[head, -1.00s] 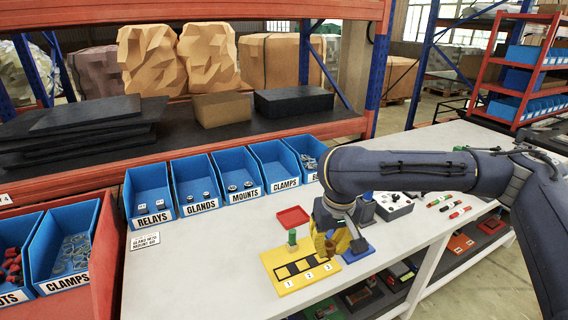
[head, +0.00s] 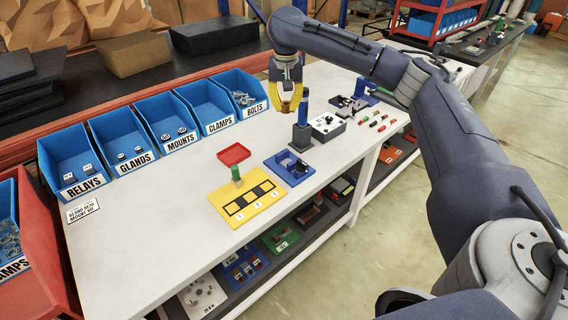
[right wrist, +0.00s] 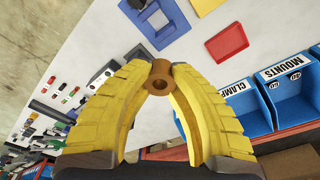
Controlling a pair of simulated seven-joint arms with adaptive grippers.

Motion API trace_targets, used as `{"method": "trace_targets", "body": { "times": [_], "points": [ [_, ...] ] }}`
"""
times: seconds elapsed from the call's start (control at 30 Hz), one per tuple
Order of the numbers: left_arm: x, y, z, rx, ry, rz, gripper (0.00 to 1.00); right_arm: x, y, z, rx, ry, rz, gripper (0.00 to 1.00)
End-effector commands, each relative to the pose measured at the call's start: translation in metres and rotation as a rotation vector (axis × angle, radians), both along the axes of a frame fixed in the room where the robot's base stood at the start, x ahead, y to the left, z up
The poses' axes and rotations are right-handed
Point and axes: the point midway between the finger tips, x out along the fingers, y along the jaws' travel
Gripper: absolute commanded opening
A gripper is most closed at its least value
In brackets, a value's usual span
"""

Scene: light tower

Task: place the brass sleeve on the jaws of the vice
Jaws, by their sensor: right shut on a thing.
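My right gripper (head: 287,106) hangs in the air in the head view, near the bolts bin and left of a blue post. Its yellow fingers are shut on the small brass sleeve, a brown ring (right wrist: 159,73) between the fingertips in the right wrist view, its hole showing. In the head view the sleeve is too small to make out clearly. A blue base with dark blocks (head: 290,166) lies on the bench; a blue post on a grey block (head: 302,134) stands behind it. I cannot tell surely which thing is the vice. My left gripper is not in view.
A yellow board (head: 249,203) with numbered spots and a green peg stands at the front, beside a red tray (head: 234,152). Labelled blue bins (head: 120,133) line the back. A grey box (head: 327,126) and coloured cylinders lie right.

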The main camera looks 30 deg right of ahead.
Motion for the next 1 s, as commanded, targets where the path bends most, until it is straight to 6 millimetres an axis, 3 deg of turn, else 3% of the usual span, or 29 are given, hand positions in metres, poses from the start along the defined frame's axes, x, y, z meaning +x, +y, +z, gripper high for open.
{"method": "trace_targets", "body": {
  "times": [0.1,0.27,0.7,1.0],
  "points": [
    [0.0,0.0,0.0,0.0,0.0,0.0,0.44,0.001,-0.012,-0.005,0.0,0.004,-0.007,0.0],
    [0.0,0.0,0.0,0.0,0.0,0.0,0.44,0.0,-0.013,-0.029,0.002,0.007,0.006,0.0],
    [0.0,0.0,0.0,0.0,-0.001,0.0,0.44,0.0,-0.013,-0.124,0.001,0.006,0.005,0.0],
    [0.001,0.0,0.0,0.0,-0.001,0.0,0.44,0.0,-0.013,-0.155,0.002,0.004,0.005,0.0]
  ]
}}
